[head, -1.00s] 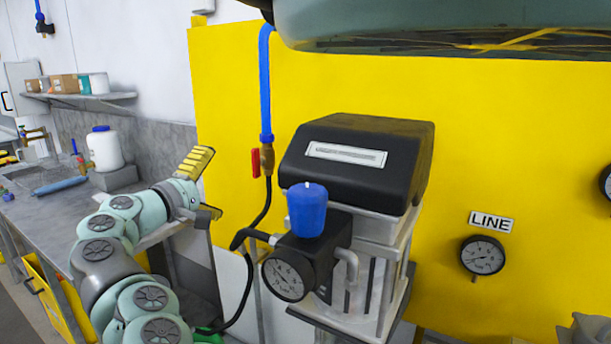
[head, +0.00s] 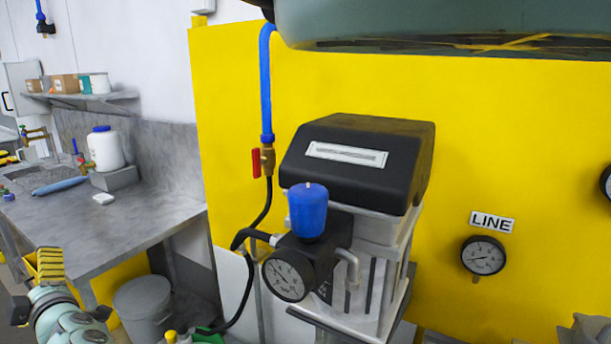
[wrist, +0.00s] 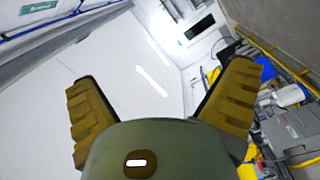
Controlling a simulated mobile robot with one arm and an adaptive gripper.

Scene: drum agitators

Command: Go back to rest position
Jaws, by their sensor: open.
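My gripper (head: 36,287) is at the lower left of the head view, low in front of the grey workbench (head: 150,215). One yellow ridged finger stands up there; the other side is dark and partly hidden. In the wrist view my gripper (wrist: 160,95) shows both yellow fingers spread wide apart with nothing between them. Beyond the fingers are a pale ceiling or wall and lights. The gripper is open, empty and apart from the agitator motor unit.
The black-topped motor unit (head: 357,165) with a blue knob (head: 308,210) and gauge (head: 289,275) stands centre. A red-handled valve (head: 257,162) hangs on a blue pipe. A grey bin (head: 146,308) is below.

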